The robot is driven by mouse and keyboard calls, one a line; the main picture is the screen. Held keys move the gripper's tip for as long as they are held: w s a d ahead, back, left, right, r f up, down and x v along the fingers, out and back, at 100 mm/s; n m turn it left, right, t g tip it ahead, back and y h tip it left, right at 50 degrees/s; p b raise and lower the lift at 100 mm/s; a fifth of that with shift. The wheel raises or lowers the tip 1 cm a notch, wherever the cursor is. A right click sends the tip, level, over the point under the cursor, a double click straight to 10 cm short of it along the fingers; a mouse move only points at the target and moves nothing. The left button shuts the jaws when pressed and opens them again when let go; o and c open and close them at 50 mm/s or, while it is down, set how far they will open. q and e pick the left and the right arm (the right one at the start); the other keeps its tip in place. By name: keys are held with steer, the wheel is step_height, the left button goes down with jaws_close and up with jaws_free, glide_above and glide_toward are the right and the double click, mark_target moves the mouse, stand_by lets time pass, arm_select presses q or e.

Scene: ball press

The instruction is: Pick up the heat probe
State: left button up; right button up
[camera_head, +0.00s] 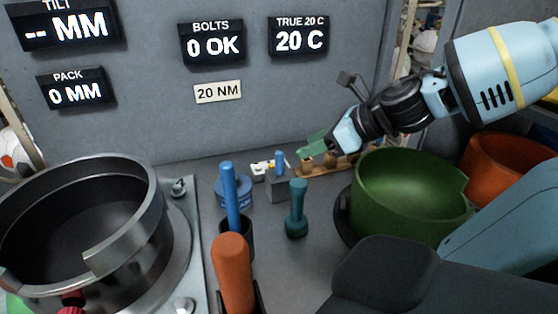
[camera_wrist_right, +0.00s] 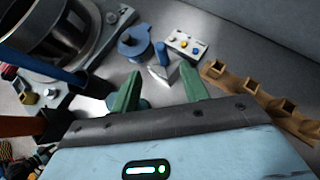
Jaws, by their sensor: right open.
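A short blue handle (camera_head: 280,158) stands upright in a small grey block (camera_head: 279,187) near the back wall; I take it to be the heat probe, though no label shows. In the right wrist view the blue handle (camera_wrist_right: 161,52) and the pale grey block (camera_wrist_right: 163,74) lie ahead of the fingertips, roughly between them. My right gripper (camera_head: 314,146) is open and empty, with green fingers, above and to the right of the handle. In the wrist view its fingers (camera_wrist_right: 158,84) are spread wide. The probe's lower part is hidden in the block. My left gripper is not in view.
A blue lidded pot (camera_head: 234,193), a blue rod (camera_head: 230,195) in a dark cup, an orange handle (camera_head: 233,272) and a teal dumbbell-shaped tool (camera_head: 297,207) stand nearby. A wooden rack (camera_head: 322,167), green bowl (camera_head: 400,195) and large metal pot (camera_head: 130,215) flank them.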

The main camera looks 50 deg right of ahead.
mark_target(276, 171)
steer(key=b+x, duration=0.1)
steer(key=x, duration=0.4)
steer(key=shift+w+f, duration=0.2)
steer(key=shift+f, duration=0.15)
steer(key=shift+w+a+f, duration=0.15)
steer(key=shift+w+f, duration=0.1)
steer(key=shift+w, duration=0.15)
steer(key=shift+w, duration=0.15)
steer(key=b+x, duration=0.1)
steer(key=x, duration=0.3)
steer(key=shift+w+f, duration=0.1)
steer(key=shift+f, duration=0.15)
steer(key=shift+w+a+f+b, duration=0.1)
steer(key=shift+w+b, duration=0.15)
steer(key=shift+b, duration=0.05)
steer(key=shift+c, duration=0.4)
